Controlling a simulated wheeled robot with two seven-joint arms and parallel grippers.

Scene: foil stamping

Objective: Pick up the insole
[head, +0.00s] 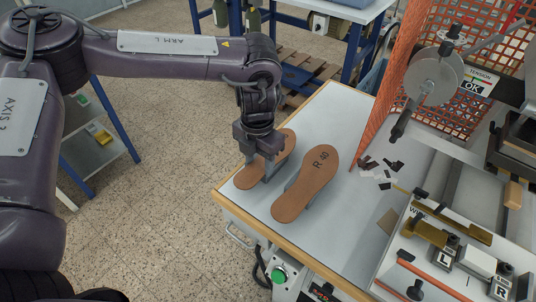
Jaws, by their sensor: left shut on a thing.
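A brown insole marked "R 40" (306,184) lies on the grey tabletop, raised on a small support. A second brown insole (249,178) lies to its left, near the table's left edge. My left gripper (260,172) points down over this second insole and is shut on it around the middle. The gripper hides part of that insole, including any marking there. I cannot tell whether the insole is lifted off its support. My right gripper is not in view.
The stamping machine (440,240) with its orange guard mesh (400,70) stands at the right. Dark and pale scraps (384,172) lie on the table (335,112) beside it. A green button (279,275) is on the table's front. The tabletop behind the insoles is clear.

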